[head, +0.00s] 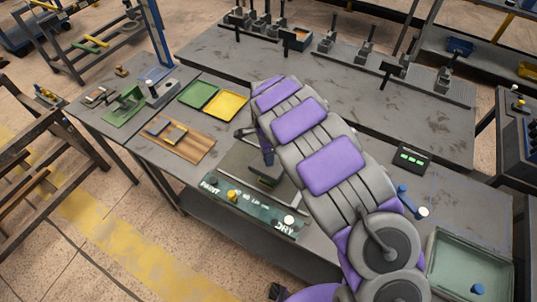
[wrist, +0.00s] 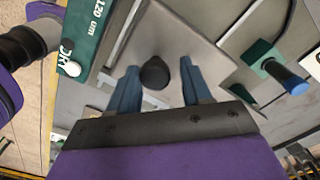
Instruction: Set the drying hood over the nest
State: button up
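A flat grey cover-like piece (wrist: 178,35) with a dark round knob (wrist: 155,73) lies below my gripper in the wrist view; it may be the drying hood, but I cannot tell for sure. My gripper (wrist: 158,88) has its two blue fingers apart, one on each side of the knob, with visible gaps. In the head view the grey piece (head: 238,165) is on the bench behind the green panel, partly covered by my arm. My gripper (head: 262,160) is over it. I cannot make out the nest; my arm hides part of the bench.
Green and yellow trays (head: 228,104) and a wooden board (head: 172,138) are left. A blue-tipped handle (wrist: 285,75) and a pale tray (head: 465,262) are right. Stands (head: 326,42) line the back.

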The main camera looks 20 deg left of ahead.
jog(key=shift+o, duration=1.1)
jog(key=shift+a+f, duration=0.1)
jog(key=shift+a, duration=0.15)
jog(key=shift+d, duration=0.1)
jog(key=shift+d+r, duration=0.1)
jog(key=shift+r, duration=0.3)
notch_tip(320, 180, up, 16)
jog(key=shift+a+r, duration=0.25)
